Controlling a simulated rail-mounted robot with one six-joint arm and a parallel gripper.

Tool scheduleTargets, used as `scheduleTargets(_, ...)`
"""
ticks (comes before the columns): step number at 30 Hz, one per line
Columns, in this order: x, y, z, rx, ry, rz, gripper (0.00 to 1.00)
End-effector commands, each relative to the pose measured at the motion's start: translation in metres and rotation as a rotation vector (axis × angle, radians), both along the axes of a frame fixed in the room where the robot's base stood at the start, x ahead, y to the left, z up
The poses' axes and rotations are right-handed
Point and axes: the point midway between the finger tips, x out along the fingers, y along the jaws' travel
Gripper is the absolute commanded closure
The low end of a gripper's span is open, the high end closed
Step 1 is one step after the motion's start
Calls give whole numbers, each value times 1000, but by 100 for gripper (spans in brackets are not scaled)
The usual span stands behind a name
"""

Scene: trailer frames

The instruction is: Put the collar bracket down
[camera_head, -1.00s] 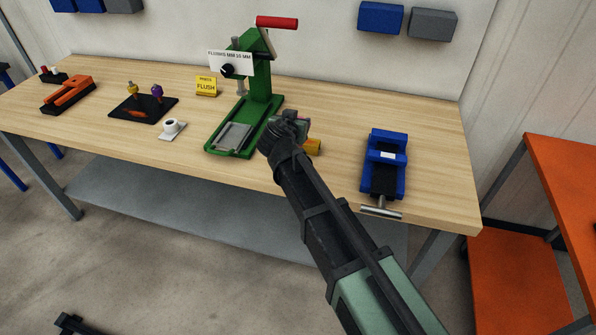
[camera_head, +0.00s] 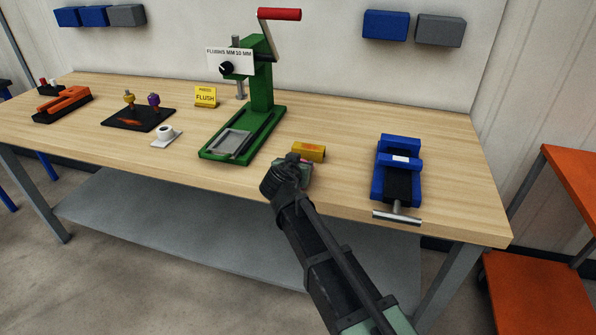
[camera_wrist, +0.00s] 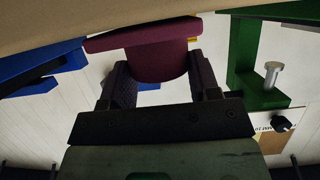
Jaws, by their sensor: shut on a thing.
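My gripper (camera_wrist: 160,82) is shut on a maroon part with a broad flat plate, which I take for the collar bracket (camera_wrist: 157,58). In the wrist view it sits between the two dark fingers, its plate close to the wooden bench surface. Whether it touches the bench cannot be told. In the head view my gripper (camera_head: 298,166) is low over the front part of the workbench (camera_head: 345,185), between the green press and the blue vise. It hides most of the held part there.
A yellow-orange block (camera_head: 309,152) lies just behind my gripper. The green press (camera_head: 262,90) stands to the left and the blue vise (camera_head: 397,170) to the right. A white cup (camera_head: 165,132), a black mat (camera_head: 138,117) and an orange tool (camera_head: 66,103) are farther left.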

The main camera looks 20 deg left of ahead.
Motion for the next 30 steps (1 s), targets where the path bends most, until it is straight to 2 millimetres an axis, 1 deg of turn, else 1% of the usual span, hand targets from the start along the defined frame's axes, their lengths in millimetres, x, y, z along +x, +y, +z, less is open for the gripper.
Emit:
scheduleTargets(4, 0, 0, -4, -1, -1, 0, 85)
scheduleTargets(5, 0, 0, -3, 0, 0, 0, 39)
scheduleTargets(9, 0, 0, -3, 0, 0, 0, 18)
scheduleTargets(16, 0, 0, -2, 0, 0, 0, 18)
scheduleTargets(19, -1, 0, 4, 0, 0, 0, 18)
scheduleTargets(23, -25, -3, 15, -1, 0, 2, 18)
scheduleTargets(27, -61, -4, 31, -1, 0, 4, 18)
scheduleTargets(30, -85, -5, 40, -1, 0, 3, 18)
